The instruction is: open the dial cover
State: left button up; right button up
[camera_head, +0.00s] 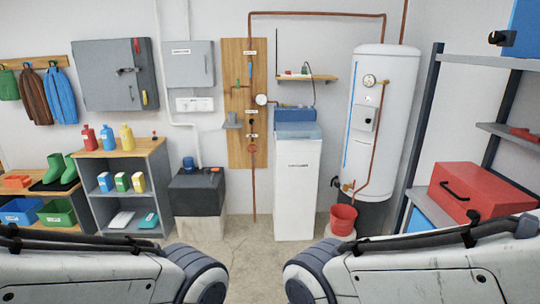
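A tall white water heater tank (379,70) stands at the right of the back wall. A round gauge (369,80) is on its upper front. Below that is a small grey-white box (365,118) with a dark spot on its front; it may bear the dial cover, but it is too small to tell whether a cover is there or shut. A second round gauge (261,99) is on the pipes at the wooden board. Only links of my two arms show along the bottom edge, well short of the tank. Neither gripper is in view.
A red bucket (342,219) stands on the floor before the tank. A white cabinet (297,190) is left of it. A shelf rack with a red toolbox (482,187) is at the right. Bare floor (250,255) lies between my arms.

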aim_at(362, 117)
jog(key=u, duration=0.35)
jog(key=i, duration=2)
jog(key=z, duration=0.5)
jog(key=i, duration=2)
jog(key=z, duration=0.65)
